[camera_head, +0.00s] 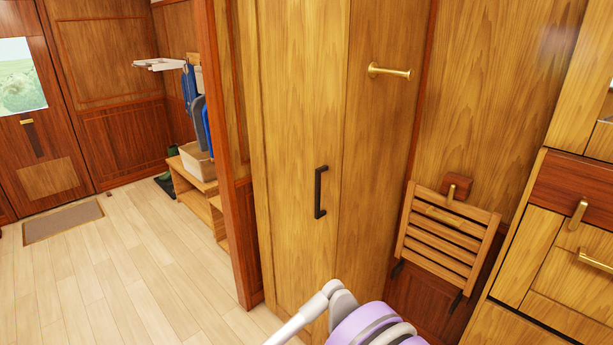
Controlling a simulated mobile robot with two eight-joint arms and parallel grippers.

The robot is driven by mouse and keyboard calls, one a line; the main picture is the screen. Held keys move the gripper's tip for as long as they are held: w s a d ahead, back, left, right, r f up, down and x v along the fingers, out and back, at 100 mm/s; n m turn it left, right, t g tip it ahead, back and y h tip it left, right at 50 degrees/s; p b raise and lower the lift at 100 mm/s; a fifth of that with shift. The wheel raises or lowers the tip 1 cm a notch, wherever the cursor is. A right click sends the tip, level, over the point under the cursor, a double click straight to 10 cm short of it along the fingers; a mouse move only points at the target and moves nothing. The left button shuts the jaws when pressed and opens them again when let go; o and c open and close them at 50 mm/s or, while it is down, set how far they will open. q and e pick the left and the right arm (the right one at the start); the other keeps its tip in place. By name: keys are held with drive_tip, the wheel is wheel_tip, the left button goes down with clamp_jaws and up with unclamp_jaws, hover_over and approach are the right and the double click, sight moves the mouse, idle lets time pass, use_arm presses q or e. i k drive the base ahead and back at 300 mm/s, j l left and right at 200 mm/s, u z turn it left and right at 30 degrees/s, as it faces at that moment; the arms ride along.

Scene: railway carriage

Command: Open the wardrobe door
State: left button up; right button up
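The wardrobe stands upright in the middle of the view as a tall light-wood cabinet. Its door (290,130) faces the left and front and looks shut, with no gap that I can make out. A black vertical bar handle (320,192) is on the door near its right edge. The cabinet's side panel (382,140) is to the right of the door. Part of my own arm, purple and white, shows at the bottom centre, below the handle and apart from it. Neither gripper is in view.
A brass peg (389,71) sticks out from the side panel. A folded slatted wooden seat (445,235) hangs on the wall to the right, beside drawers (575,195). The pale plank floor (130,250) at left is clear apart from a mat (63,221).

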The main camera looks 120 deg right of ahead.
sight(294, 52)
drive_tip(key=l+z, duration=0.1)
drive_tip(key=z, duration=3.9)
